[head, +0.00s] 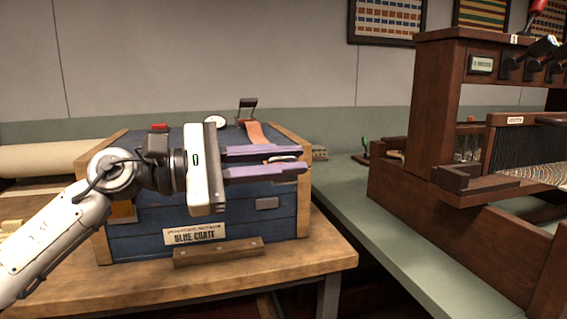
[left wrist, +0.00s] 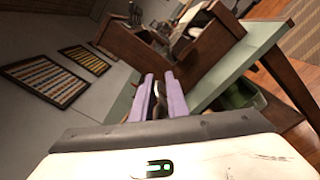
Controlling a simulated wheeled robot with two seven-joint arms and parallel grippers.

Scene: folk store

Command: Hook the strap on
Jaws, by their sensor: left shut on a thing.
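The blue crate (head: 265,221) stands on a wooden table, with a label on its front. An orange strap (head: 256,132) lies on its lid and runs down behind my upper finger. A black bracket-like piece (head: 247,108) stands upright at the lid's back, by the strap's upper end. My left gripper (head: 302,159) reaches in from the left across the crate's front. Its purple fingers are shut on a pale ring-like piece (head: 284,158) that looks like the strap's end. In the left wrist view the fingers (left wrist: 159,77) have a thin dark piece between them. My right gripper is out of view.
The wooden table (head: 215,277) has bare space in front of the crate. A green counter (head: 385,215) runs along the right, bearing a dark wooden loom-like frame (head: 437,110). A pale roll (head: 40,160) lies at the left. A round white dial (head: 215,121) shows behind my gripper.

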